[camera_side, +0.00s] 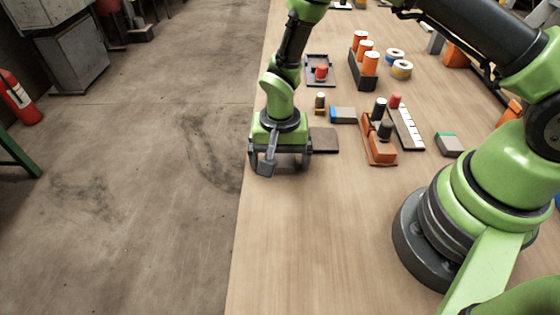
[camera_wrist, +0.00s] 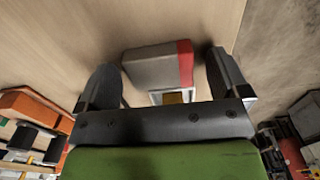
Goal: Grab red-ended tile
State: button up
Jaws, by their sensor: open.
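A grey tile with a red end (camera_wrist: 158,65) shows in the wrist view. It lies on the wooden table top with its red end to the right, toward the table edge. My gripper (camera_side: 287,163) is open over the table's left edge. In the wrist view its two fingers stand to the left and right of the tile, with gaps between; I cannot tell its height above the tile. A flat grey-brown block (camera_side: 324,140) shows just right of my gripper in the side view. It may be the same tile; no red end is visible there.
A blue-ended block (camera_side: 342,114), an orange holder with dark cylinders (camera_side: 379,152) and a green-ended block (camera_side: 449,144) stand to the right. A small light frame with a yellowish inside (camera_wrist: 172,97) shows below the tile. The table's near part is clear.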

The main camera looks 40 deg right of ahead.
jog(key=c, duration=1)
jog(key=shift+c, duration=0.2)
jog(key=shift+r, duration=0.1)
